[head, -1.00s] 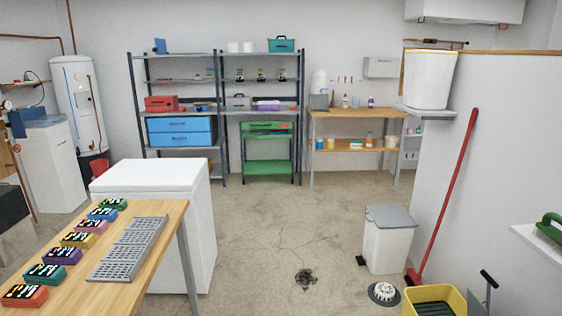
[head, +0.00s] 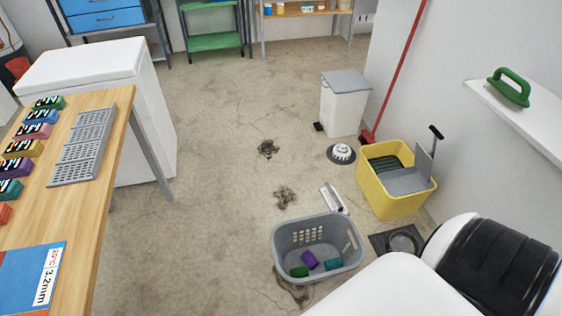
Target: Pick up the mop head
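No thing is plainly recognisable as a mop head. A low round white piece with a dark rim (head: 341,153) lies on the floor in front of the white bin and may be it. A flat white piece (head: 335,200) lies farther forward, left of the yellow mop bucket (head: 397,198); I cannot tell what it is. The bucket has a grey wringer with a dark handle. Part of my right arm fills the lower right corner, but neither gripper is in view.
A grey basket (head: 280,234) with several small coloured blocks stands on the floor. Dark patches (head: 267,149) mark the floor. A white bin (head: 343,105) and red broom (head: 404,70) stand by the right wall. A wooden table (head: 105,165) is left.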

